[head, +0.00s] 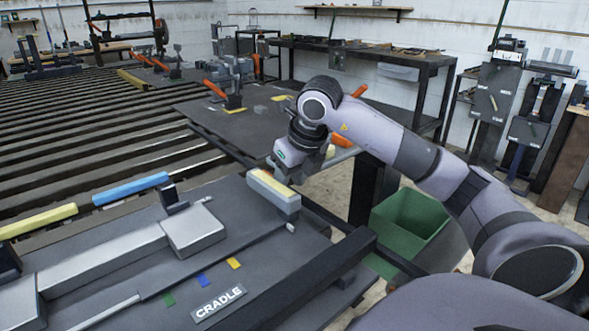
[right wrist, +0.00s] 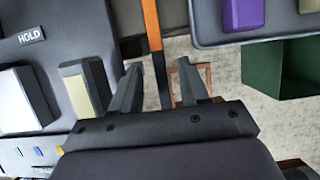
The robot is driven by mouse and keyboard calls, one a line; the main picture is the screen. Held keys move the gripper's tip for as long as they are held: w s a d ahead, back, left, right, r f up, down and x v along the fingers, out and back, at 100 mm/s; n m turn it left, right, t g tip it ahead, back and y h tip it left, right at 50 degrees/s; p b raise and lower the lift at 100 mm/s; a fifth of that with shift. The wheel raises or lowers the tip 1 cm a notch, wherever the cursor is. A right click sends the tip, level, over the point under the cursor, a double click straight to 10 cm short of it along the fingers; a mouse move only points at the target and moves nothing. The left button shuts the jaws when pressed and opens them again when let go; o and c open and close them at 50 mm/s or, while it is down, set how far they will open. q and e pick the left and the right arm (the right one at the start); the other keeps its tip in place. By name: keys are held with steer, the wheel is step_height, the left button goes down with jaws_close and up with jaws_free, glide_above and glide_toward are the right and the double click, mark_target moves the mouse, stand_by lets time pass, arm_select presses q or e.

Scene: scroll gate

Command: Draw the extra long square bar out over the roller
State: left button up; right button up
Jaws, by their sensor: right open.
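A long light-grey square-sided piece (head: 100,262) lies along the bench at left, with a wider grey block (head: 192,231) at its right end; I cannot tell for sure that it is the extra long bar. A grey block with a pale yellow top (head: 273,190) stands near the bench's right edge and shows left of the fingers in the right wrist view (right wrist: 85,85). My right gripper (right wrist: 158,66) is open and empty beside that block; in the head view its fingers are partly hidden. My left gripper is not in view.
Dark rollers (head: 95,125) fill the left, with a blue bar (head: 130,188) and a yellow bar (head: 38,221) at their near edge. A CRADLE label (head: 219,302) marks the bench. A green bin (head: 410,222) stands on the right. An orange strip (right wrist: 152,25) lies beyond my fingers.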

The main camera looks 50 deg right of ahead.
steer(key=shift+w+f, duration=0.1)
steer(key=shift+f, duration=0.15)
jaws_close()
stand_by(1.4)
